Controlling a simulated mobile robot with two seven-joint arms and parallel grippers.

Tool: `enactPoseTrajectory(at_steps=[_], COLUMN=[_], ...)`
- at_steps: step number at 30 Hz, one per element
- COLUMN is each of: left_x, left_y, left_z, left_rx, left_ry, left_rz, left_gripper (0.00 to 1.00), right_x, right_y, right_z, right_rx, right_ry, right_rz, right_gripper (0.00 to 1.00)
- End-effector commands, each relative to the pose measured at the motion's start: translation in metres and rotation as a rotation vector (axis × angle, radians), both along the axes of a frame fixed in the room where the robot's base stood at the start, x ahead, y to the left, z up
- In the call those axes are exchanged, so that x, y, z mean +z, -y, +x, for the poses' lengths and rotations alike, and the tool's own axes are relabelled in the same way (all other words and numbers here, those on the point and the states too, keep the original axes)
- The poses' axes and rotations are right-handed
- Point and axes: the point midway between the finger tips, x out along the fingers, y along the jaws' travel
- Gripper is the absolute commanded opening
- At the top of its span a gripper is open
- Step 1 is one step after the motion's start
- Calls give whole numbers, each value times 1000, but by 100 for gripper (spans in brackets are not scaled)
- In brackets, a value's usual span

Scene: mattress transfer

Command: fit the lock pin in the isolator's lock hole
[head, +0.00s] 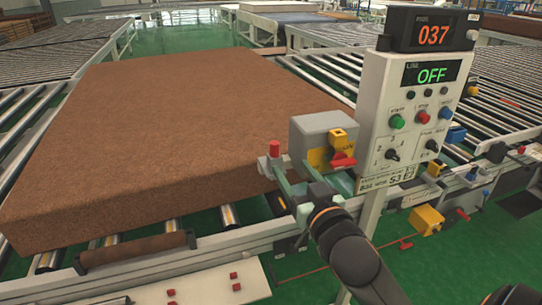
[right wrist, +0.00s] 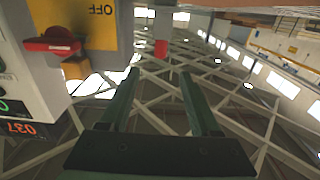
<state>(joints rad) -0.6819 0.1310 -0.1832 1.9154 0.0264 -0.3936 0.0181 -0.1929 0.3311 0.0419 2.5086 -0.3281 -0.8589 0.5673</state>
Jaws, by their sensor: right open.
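The isolator (head: 318,130) is a grey box with a yellow face and a red handle (head: 343,160), left of the control panel. A yellow piece (head: 338,136) sits above the handle. In the right wrist view the yellow face (right wrist: 100,25) shows upside down with the word OFF beside the red handle (right wrist: 50,42). A red-topped pin (head: 274,149), which looks like the lock pin, stands upright on a bracket left of the isolator. My right gripper (head: 294,177) is open and empty below it; the red pin (right wrist: 160,50) appears between and beyond the fingertips. The lock hole is not clear.
The control panel (head: 372,125) reads LINE OFF, with 037 on the display (head: 430,31) above. A big brown mattress (head: 170,120) lies on rollers at left, close to the isolator. Conveyor rails (head: 225,240) run below the gripper. Green floor shows between conveyors.

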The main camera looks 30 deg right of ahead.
Motion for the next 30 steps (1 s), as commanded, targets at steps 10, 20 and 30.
enactPoseTrajectory(at_steps=[10,20,30], left_x=[-36,-27,-17], left_y=[0,0,1], left_z=[-1,0,1], left_rx=[-1,-1,-1], left_ry=[-6,0,2], left_rz=[1,0,0], left_gripper=[50,50,50], right_x=[0,0,2], right_y=[9,15,25], right_z=[36,63,104], right_rx=[0,1,1], right_ry=[-2,-4,-5], right_rz=[-8,-5,-5], right_gripper=[64,64,64])
